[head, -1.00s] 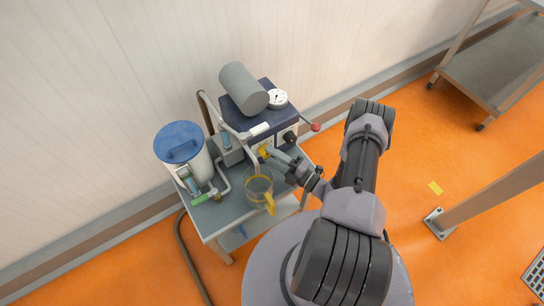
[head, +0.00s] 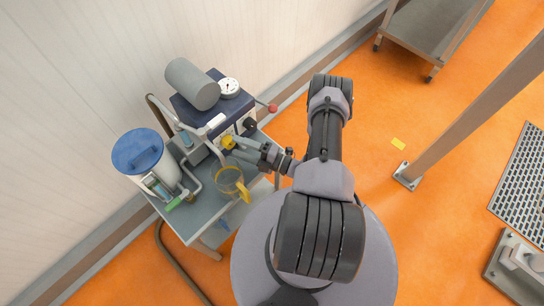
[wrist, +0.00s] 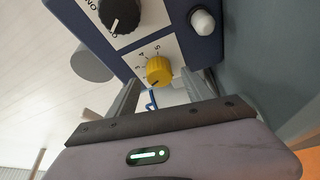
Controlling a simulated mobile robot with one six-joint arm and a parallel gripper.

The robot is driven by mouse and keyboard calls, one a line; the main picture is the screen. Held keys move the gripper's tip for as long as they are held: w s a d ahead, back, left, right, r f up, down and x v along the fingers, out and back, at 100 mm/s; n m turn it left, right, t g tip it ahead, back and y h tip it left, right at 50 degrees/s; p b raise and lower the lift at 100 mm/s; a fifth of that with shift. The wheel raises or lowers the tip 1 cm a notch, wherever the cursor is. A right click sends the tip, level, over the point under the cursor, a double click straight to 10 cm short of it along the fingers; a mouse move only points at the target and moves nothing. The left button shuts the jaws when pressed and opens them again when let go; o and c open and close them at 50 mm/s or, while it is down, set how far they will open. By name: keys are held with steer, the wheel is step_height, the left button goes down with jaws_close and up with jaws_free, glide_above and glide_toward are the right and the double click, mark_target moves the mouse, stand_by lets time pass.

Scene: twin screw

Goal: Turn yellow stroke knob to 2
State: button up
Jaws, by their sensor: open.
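The yellow stroke knob (wrist: 158,71) sits on a white scale plate on the blue pump housing. In the wrist view, small numbers run around its upper left side; its pointer setting is too small to read surely. My gripper (wrist: 168,88) is open, with one finger on each side below the knob and the knob showing between the tips. I cannot tell whether a finger touches it. In the head view, my gripper (head: 238,147) is at the front of the pump (head: 212,105), right by the yellow knob (head: 228,142), which is partly covered.
A black knob (wrist: 120,14) and a white button (wrist: 203,22) are close by on the same panel. A clear jug (head: 228,181) with a yellow handle stands below my gripper on the cart. A blue-lidded container (head: 138,152) is at left, and a red-tipped lever (head: 272,107) at right.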

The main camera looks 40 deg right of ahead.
steer(key=p+v, duration=0.2)
steer(key=v, duration=1.3)
steer(key=shift+s+d, duration=0.2)
steer(key=shift+s, duration=0.1)
